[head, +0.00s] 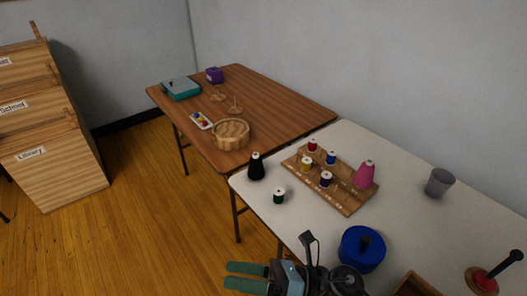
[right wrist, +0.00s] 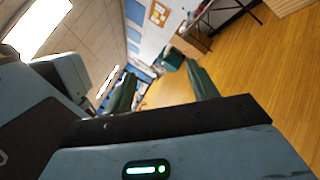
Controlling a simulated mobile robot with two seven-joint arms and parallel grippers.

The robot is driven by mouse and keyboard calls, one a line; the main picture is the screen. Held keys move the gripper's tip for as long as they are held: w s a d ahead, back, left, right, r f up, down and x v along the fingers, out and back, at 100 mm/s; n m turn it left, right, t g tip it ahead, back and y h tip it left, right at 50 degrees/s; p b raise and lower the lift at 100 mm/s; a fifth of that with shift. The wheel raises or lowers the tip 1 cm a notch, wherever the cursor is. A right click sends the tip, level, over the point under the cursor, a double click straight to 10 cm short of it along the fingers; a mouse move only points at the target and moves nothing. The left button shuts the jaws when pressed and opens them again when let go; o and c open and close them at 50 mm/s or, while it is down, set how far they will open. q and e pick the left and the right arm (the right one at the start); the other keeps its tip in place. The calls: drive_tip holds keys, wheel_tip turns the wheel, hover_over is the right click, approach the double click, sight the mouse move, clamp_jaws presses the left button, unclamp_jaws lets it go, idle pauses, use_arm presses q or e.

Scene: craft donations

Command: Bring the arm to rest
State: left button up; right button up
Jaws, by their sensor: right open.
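My right gripper (head: 229,275) is at the bottom of the head view, in front of the white table (head: 410,236). Its two green fingers point left and stand apart with nothing between them. The right wrist view also shows the gripper (right wrist: 160,70) open and empty, tilted toward the room, with floor and wall beyond. My left gripper is in neither view.
A brown table (head: 270,95) stands behind. Wooden bins (head: 50,115) stand left.

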drive_tip(key=w+d+f+m+t+h, duration=0.1)
drive_tip(key=d+f+m+t+h, duration=0.45)
drive_tip(key=m, duration=0.85)
drive_tip(key=w+d+f+m+t+h, duration=0.1)
drive_tip(key=d+f+m+t+h, duration=0.2)
drive_tip(key=d+m+t+h, duration=0.7)
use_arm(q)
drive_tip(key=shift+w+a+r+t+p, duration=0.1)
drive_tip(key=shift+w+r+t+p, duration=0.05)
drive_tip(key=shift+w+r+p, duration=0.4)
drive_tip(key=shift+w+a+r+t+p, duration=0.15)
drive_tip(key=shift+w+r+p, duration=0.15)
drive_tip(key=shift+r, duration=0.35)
use_arm(e)
drive_tip(key=s+d+f+m+g+h, duration=0.1)
drive_tip(key=s+d+f+m+g, duration=0.3)
drive_tip(key=s+f+m, duration=0.4)
drive_tip(key=s+d+f+m+g+h, duration=0.1)
drive_tip(key=s+d+f+m+g, duration=0.3)
drive_tip(key=s+f+m, duration=0.5)
drive_tip(key=shift+s+d+m+h, duration=0.35)
drive_tip(key=shift+s+d+m, duration=0.05)
drive_tip(key=shift+m, duration=0.2)
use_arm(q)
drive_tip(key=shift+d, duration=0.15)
